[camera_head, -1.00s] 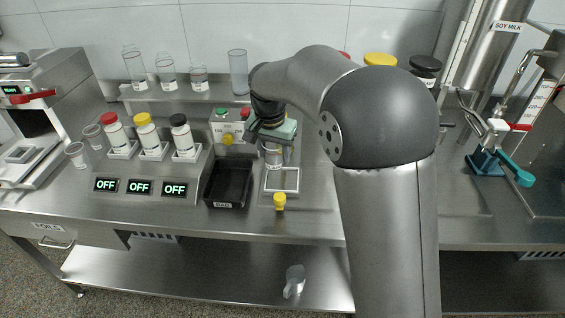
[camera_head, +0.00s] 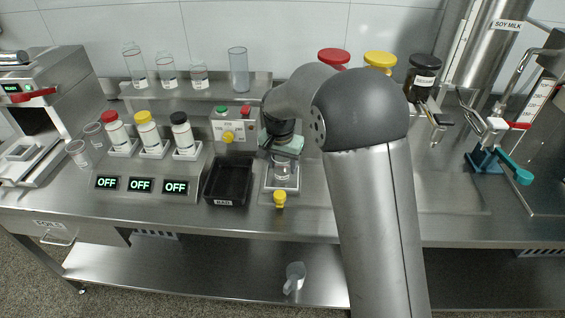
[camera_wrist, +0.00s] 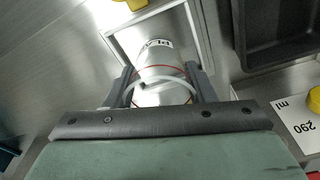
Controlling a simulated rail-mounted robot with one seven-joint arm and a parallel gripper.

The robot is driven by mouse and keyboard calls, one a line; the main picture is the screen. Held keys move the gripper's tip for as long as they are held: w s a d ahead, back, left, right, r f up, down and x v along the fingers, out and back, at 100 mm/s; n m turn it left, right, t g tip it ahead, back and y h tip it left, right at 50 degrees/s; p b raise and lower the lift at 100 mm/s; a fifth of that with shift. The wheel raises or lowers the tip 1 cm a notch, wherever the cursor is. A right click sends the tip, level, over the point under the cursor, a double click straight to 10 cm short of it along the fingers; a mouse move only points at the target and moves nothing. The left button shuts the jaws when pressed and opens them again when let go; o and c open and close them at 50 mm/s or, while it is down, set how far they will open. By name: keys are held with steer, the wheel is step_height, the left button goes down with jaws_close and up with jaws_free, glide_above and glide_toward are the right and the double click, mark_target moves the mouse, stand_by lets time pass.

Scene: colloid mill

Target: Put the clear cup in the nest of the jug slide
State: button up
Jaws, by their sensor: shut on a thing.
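My gripper (camera_head: 284,158) is shut on the clear cup (camera_head: 282,174) and holds it upright over the jug slide. In the wrist view the cup (camera_wrist: 161,62) stands between the two fingers of the gripper (camera_wrist: 163,92), with a white label and a red line around it. The square nest frame (camera_wrist: 118,42) of the jug slide lies at the cup's far end. The nest (camera_head: 268,186) also shows just below the cup in the head view, with a yellow knob (camera_head: 279,199) in front. I cannot tell whether the cup's base touches the nest floor.
A black tray (camera_head: 212,198) stands left of the slide. Behind is a control box (camera_head: 243,138) with green and red buttons and a yellow knob. Several capped bottles and OFF displays (camera_head: 139,185) are at left. A jug (camera_head: 294,276) lies on the lower shelf.

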mark_target(281, 180)
steer(key=o, duration=0.9)
step_height(281, 180, up, 12)
steer(key=s, duration=0.1)
steer(key=s+d+n, duration=0.2)
steer(key=s+d, duration=0.7)
steer(key=s, duration=0.4)
steer(key=s+d+f, duration=0.2)
steer(key=s, duration=0.4)
steer(key=s+d+f+n, duration=0.1)
steer(key=s+d+f, duration=0.1)
steer(key=s, duration=0.4)
steer(key=s+d+f+n+g, duration=0.1)
steer(key=s+d+f, duration=0.1)
steer(key=s, duration=0.4)
steer(key=shift+s+d+f+y, duration=0.15)
steer(key=shift+d+f+y, duration=0.15)
steer(key=shift+d+f, duration=0.1)
